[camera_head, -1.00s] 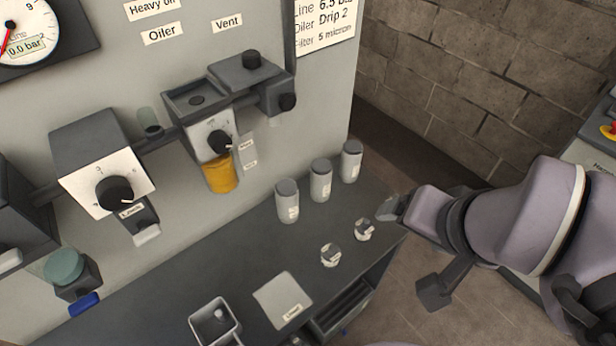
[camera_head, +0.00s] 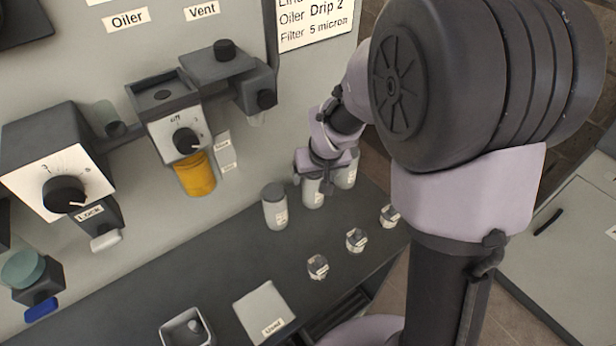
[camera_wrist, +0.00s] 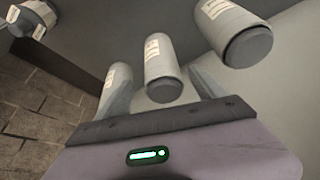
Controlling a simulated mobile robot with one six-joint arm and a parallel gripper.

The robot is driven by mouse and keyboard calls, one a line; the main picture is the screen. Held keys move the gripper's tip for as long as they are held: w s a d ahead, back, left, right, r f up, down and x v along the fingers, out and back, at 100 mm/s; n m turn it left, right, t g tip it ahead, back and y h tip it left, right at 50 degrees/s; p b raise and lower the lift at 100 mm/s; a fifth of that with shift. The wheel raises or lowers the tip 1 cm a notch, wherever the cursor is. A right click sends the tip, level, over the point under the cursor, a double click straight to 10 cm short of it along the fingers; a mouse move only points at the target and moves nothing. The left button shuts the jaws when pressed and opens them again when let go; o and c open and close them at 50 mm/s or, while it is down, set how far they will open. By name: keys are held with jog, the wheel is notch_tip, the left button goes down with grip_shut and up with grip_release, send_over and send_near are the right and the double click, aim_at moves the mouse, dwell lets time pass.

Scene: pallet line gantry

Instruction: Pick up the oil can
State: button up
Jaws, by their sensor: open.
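Three grey cans with white labels stand in a row at the back of the dark bench. The labels are too small to read, so I cannot tell which is the oil can. In the head view they are the left can (camera_head: 274,207), the middle can (camera_head: 313,193) and the right can (camera_head: 347,172), partly hidden by my gripper (camera_head: 322,172). In the wrist view my open gripper (camera_wrist: 160,78) has the middle can (camera_wrist: 161,58) between its fingers in the picture. Whether they touch is unclear. The other two cans (camera_wrist: 235,32) (camera_wrist: 115,82) lie outside the fingers.
Several small clear-sided pieces (camera_head: 317,266) stand along the bench front. A pale labelled plate (camera_head: 264,311) and a small open tray (camera_head: 187,329) are nearer. The wall panel carries an oiler with a yellow bowl (camera_head: 195,174) and a lock valve (camera_head: 62,185).

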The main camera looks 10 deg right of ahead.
jog(key=b+x, duration=0.1)
jog(key=x, duration=0.2)
jog(key=w+b+x, duration=0.1)
jog(key=x, duration=0.1)
jog(key=shift+w+a+f+b, duration=0.1)
jog(key=shift+a+f+b, duration=0.1)
jog(key=shift+b, duration=0.15)
jog(key=shift+r, duration=0.15)
jog(key=shift+c, duration=0.8)
jog(key=shift+r, duration=0.1)
grip_shut()
